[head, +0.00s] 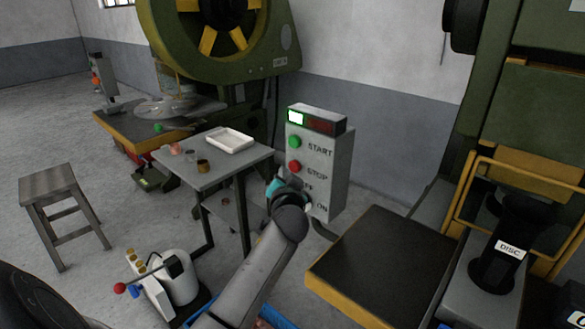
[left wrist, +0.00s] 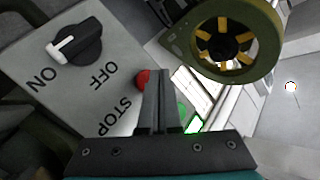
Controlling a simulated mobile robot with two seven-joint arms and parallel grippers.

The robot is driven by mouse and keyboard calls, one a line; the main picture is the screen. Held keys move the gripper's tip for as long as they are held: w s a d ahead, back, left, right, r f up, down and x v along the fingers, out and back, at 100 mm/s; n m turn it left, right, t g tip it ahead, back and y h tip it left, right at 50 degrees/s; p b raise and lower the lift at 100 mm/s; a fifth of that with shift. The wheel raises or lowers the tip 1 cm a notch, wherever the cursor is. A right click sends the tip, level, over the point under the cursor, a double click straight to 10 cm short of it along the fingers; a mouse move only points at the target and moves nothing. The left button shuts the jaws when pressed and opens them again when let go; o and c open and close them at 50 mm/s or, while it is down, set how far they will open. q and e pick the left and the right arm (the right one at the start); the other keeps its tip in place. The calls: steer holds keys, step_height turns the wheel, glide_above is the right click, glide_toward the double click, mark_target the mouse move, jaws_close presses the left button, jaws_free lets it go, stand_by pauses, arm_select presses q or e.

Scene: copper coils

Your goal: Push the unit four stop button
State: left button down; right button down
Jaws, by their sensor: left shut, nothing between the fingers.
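A grey control box (head: 327,185) stands in the middle of the head view. It has a green START button (head: 295,142) above a red STOP button (head: 294,167). No unit number is legible on it. My left gripper (head: 285,184) is just below the STOP button, covering part of the lower panel. In the left wrist view, the fingers of my left gripper (left wrist: 157,76) are shut and empty. The red STOP button (left wrist: 143,80) shows at the fingertips' left side, partly covered; I cannot tell whether they touch. My right gripper is out of view.
A black rotary knob (left wrist: 77,46) with OFF and ON labels sits on the same panel. A grey table (head: 225,165) with a white tray (head: 230,140) stands left of the box. A dark, yellow-edged platform (head: 380,260) stands to the right. A stool (head: 62,205) stands at left.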

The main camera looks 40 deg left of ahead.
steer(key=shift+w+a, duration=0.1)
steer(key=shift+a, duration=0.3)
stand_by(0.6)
arm_select(q)
steer(key=shift+w, duration=0.1)
stand_by(0.3)
steer(key=shift+w, duration=0.3)
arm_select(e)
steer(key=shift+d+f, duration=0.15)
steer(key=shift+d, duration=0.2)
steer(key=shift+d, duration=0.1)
arm_select(q)
steer(key=shift+w+d+b, duration=0.1)
steer(key=shift+w+b, duration=0.25)
steer(key=shift+w, duration=0.15)
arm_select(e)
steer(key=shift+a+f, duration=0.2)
arm_select(q)
steer(key=shift+s, duration=0.15)
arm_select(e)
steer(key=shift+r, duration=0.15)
arm_select(q)
steer(key=shift+s+p, duration=0.6)
steer(key=shift+s, duration=0.15)
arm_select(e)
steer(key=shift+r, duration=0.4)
arm_select(q)
steer(key=shift+s, duration=0.1)
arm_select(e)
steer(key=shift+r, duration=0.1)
